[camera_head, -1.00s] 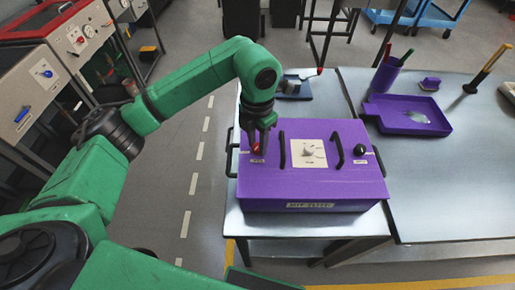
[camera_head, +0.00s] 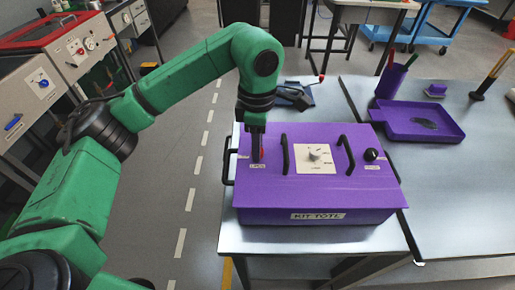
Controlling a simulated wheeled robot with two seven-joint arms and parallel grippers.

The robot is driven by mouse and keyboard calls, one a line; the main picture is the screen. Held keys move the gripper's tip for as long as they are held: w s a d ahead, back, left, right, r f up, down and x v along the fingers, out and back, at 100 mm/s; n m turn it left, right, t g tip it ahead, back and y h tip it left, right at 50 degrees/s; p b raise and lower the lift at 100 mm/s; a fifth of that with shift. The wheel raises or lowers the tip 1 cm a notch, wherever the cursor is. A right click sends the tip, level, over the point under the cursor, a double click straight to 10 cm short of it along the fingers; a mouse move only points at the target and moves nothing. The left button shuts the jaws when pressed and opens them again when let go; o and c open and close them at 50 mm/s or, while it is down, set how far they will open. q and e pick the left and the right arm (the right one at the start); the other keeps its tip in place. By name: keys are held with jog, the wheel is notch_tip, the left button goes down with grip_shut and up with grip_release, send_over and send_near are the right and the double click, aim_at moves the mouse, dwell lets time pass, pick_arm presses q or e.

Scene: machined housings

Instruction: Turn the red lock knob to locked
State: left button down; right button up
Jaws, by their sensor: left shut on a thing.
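The purple box (camera_head: 315,192), labelled "KIT TOTE", stands on the metal table. The red lock knob (camera_head: 262,153) is on the left of its top and mostly hidden by my gripper's fingers. My left gripper (camera_head: 257,157) comes straight down over it and is shut on the red knob. A small label (camera_head: 257,166) sits on the lid just in front of the knob. I cannot read the knob's setting. My right gripper is not in view.
The lid also has two black handles (camera_head: 285,155), a white dial plate (camera_head: 315,159) and a black knob (camera_head: 371,154). A purple tray (camera_head: 420,134) and a purple pen cup (camera_head: 390,80) stand to the right. Dark blue items (camera_head: 296,95) lie behind the box.

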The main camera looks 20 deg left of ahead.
pick_arm(q)
jog(key=shift+m, duration=0.6)
jog(key=c, duration=0.5)
grip_release()
jog(key=shift+c, duration=0.2)
notch_tip(320, 180, up, 15)
jog(key=p, duration=0.1)
jog(key=shift+f, duration=0.15)
